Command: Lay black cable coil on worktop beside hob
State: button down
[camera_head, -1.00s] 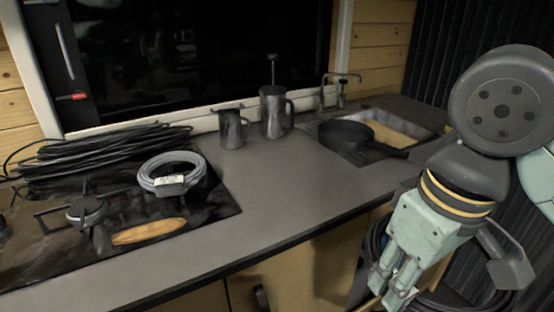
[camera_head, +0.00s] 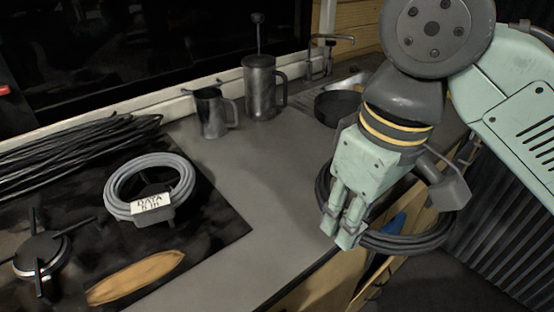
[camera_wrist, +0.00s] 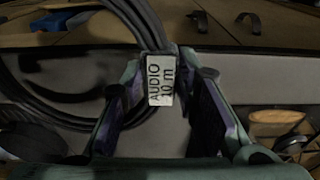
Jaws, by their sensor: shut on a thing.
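The black cable coil (camera_head: 412,243) hangs from my gripper (camera_head: 345,232) near the worktop's front edge in the head view. Its tag reads "AUDIO 10 m" in the wrist view (camera_wrist: 160,80), between the two fingers of my gripper (camera_wrist: 168,85), which is shut on the coil. Part of the coil is hidden behind my gripper. The grey worktop (camera_head: 222,165) has a bare stretch left of my gripper. The dark hob (camera_head: 212,222) lies at the left, with a burner (camera_head: 40,254) on it.
A grey cable coil (camera_head: 122,207) tagged "DATA" lies on the hob, near an oval wooden thing (camera_head: 135,277). A bundle of black cable (camera_head: 70,150) lies behind. A metal jug (camera_head: 211,115) and a plunger pot (camera_head: 260,88) stand at the back. A pan (camera_head: 337,106) sits by the sink.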

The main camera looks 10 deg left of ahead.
jog(key=w+a+p, duration=0.1)
jog(key=w+a, duration=0.5)
jog(key=w+a+f+p, duration=0.1)
jog(key=w+a, duration=0.3)
jog(key=shift+w+p, duration=0.1)
jog(key=shift+p, duration=0.25)
jog(key=shift+w+a, duration=0.3)
jog(key=shift+w, duration=0.05)
notch_tip(320, 180, down, 3)
jog(key=shift+d+p, duration=0.1)
jog(key=shift+p, duration=0.35)
jog(key=shift+f, duration=0.45)
jog(key=c, duration=1.2)
grip_release()
jog(key=shift+c, duration=0.2)
notch_tip(320, 180, up, 12)
jog(key=s, duration=0.1)
jog(key=shift+d+b, duration=0.4)
jog(key=shift+d, duration=0.05)
